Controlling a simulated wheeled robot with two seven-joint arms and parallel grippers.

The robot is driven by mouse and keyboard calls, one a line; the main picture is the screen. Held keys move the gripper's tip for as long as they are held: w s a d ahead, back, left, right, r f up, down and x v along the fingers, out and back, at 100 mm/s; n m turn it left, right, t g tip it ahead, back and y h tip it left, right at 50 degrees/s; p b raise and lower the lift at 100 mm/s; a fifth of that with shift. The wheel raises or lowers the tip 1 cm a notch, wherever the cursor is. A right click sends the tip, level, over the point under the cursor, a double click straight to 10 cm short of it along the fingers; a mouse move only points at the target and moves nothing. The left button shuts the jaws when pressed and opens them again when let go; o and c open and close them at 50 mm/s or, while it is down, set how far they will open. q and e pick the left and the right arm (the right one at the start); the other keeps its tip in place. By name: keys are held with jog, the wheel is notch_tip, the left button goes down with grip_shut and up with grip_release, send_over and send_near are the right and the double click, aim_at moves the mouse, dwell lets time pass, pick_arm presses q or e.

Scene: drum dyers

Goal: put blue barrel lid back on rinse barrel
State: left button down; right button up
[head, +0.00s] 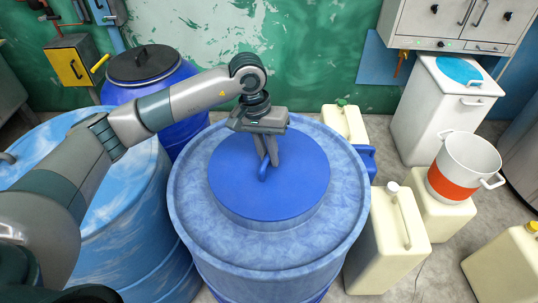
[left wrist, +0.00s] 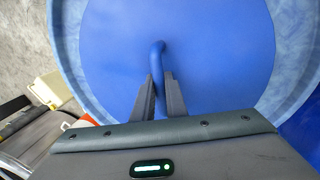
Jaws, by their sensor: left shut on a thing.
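The rinse barrel (head: 340,235) is the large pale-blue mottled drum in the middle of the head view. The round blue lid (head: 295,185) is level over the middle of its top, with a ring of mottled top showing all round. The lid (left wrist: 225,50) also fills much of the left wrist view. My left gripper (head: 267,160) points down at the lid, its fingers shut on the lid's blue handle (left wrist: 158,52). I cannot tell whether the lid rests on the barrel or hangs just above it. The lid hides the barrel's opening. My right gripper is not in view.
A second blue barrel (head: 150,260) stands close on the left, below my left arm. A dark-lidded blue drum (head: 145,65) stands behind. Cream jerrycans (head: 385,245) and a white pot with an orange band (head: 465,165) stand on the right. Grey floor shows between them.

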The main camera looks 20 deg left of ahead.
pick_arm(q)
jog(key=shift+s+a+f+b, duration=0.15)
jog(key=shift+s+f+b, duration=0.05)
jog(key=shift+b, duration=0.25)
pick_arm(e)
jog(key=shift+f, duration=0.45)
